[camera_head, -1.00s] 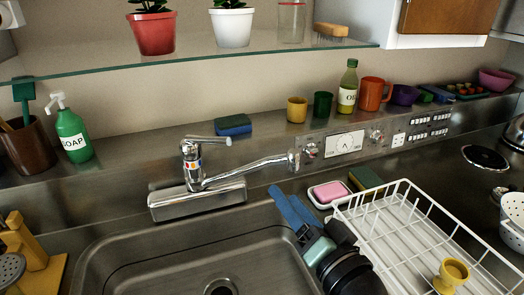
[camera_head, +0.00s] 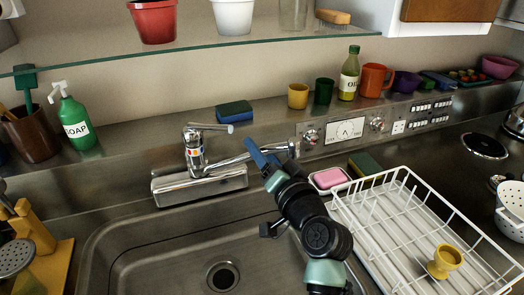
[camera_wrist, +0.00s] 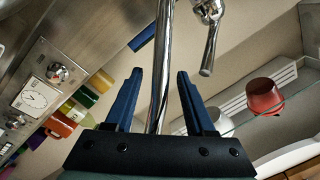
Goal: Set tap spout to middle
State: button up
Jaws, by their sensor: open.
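The chrome tap (camera_head: 195,160) stands on a raised metal block behind the sink, with its lever on top. Its spout (camera_head: 226,163) is swung to the right, along the back ledge. My gripper (camera_head: 256,152) has its blue fingers at the spout's outer half and hides part of it. In the wrist view the spout (camera_wrist: 166,45) runs lengthwise between my two open fingers (camera_wrist: 160,76). I cannot tell whether either finger touches it. The tap lever (camera_wrist: 211,45) shows to the right of the spout there.
The sink (camera_head: 160,268) lies in front of the tap. A white dish rack (camera_head: 375,215) with a yellow cup (camera_head: 444,262) and a pink sponge dish (camera_head: 330,179) are right of my arm. A blue sponge (camera_head: 234,112) and soap bottle (camera_head: 75,120) stand behind. A glass shelf (camera_head: 180,55) hangs above.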

grip_shut()
dwell(1.3)
